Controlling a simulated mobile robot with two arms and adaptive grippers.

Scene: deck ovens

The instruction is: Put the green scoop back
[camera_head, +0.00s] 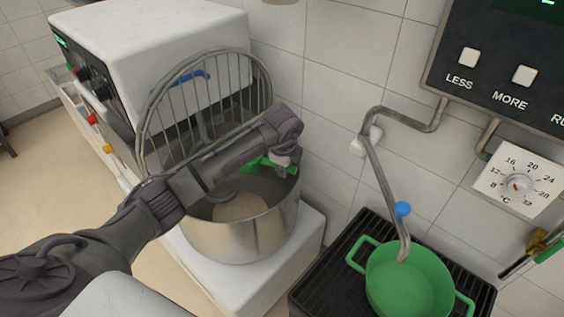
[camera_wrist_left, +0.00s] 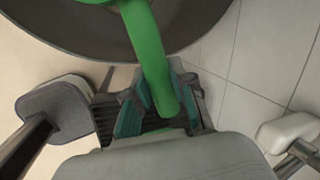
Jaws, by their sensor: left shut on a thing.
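The green scoop shows as a thick green handle (camera_wrist_left: 148,50) in the left wrist view, running up over the grey bowl rim. In the head view a small part of the green scoop (camera_head: 262,163) shows under my left gripper (camera_head: 284,160). My left gripper is shut on the scoop's handle, over the right side of the steel mixer bowl (camera_head: 240,238). Pale dough or flour (camera_head: 238,207) lies in the bowl. The scoop's head is mostly hidden by my left arm in the head view. My right gripper is in neither view.
A wire guard (camera_head: 160,108) stands raised behind the bowl. A green pot (camera_head: 405,285) sits on a black grate (camera_head: 345,262) at the right, under a bent metal tap pipe (camera_head: 385,190). A control panel (camera_head: 500,62) and a temperature dial (camera_head: 518,185) are on the tiled wall.

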